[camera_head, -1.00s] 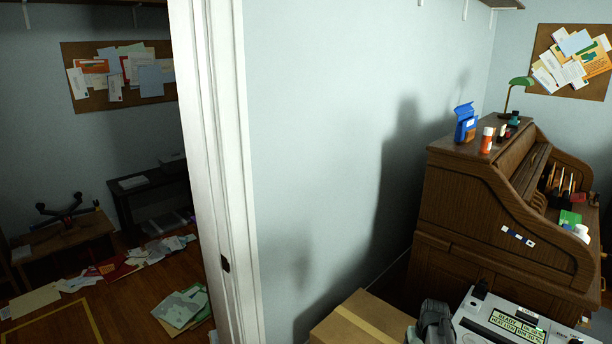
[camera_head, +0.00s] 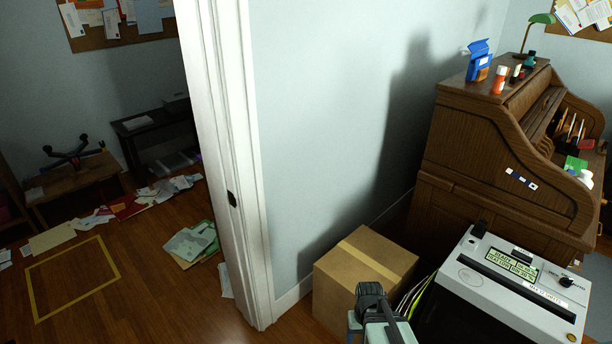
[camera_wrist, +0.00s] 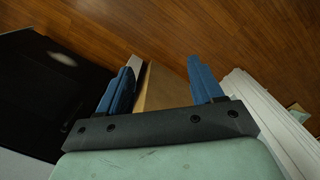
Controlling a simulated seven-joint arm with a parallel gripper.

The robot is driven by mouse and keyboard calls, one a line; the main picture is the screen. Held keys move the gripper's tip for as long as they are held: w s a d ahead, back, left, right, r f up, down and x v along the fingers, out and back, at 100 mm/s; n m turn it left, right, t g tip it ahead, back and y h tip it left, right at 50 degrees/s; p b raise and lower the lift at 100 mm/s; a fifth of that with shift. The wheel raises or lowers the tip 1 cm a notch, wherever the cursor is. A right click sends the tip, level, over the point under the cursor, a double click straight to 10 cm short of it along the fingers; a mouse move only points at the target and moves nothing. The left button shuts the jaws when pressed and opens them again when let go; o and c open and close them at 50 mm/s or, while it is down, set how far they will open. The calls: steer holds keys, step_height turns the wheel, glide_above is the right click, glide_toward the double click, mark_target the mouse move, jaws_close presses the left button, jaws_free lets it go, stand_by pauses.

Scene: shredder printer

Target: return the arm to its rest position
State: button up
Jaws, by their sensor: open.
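My gripper (camera_wrist: 161,75) shows in the wrist view with its two blue fingers spread apart and nothing between them. Below it lie the wooden floor and part of the cardboard box. In the head view, a dark and pale green part of my arm (camera_head: 372,312) shows at the bottom edge, in front of the cardboard box (camera_head: 362,275). The fingers cannot be made out there.
A grey machine (camera_head: 515,285) with a lit display stands right of my arm. A wooden roll-top desk (camera_head: 475,165) is behind it. A white door frame (camera_head: 222,170) stands left of the box. Papers (camera_head: 190,243) litter the floor beyond.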

steer(key=s+f+g, duration=0.3)
steer(key=s+f, duration=0.5)
steer(key=s, duration=0.5)
steer(key=s+f+g, duration=0.3)
steer(key=s+f, duration=0.5)
steer(key=s, duration=0.5)
steer(key=shift+s+f, duration=0.3)
steer(key=shift+f, duration=0.05)
steer(key=shift+o, duration=0.3)
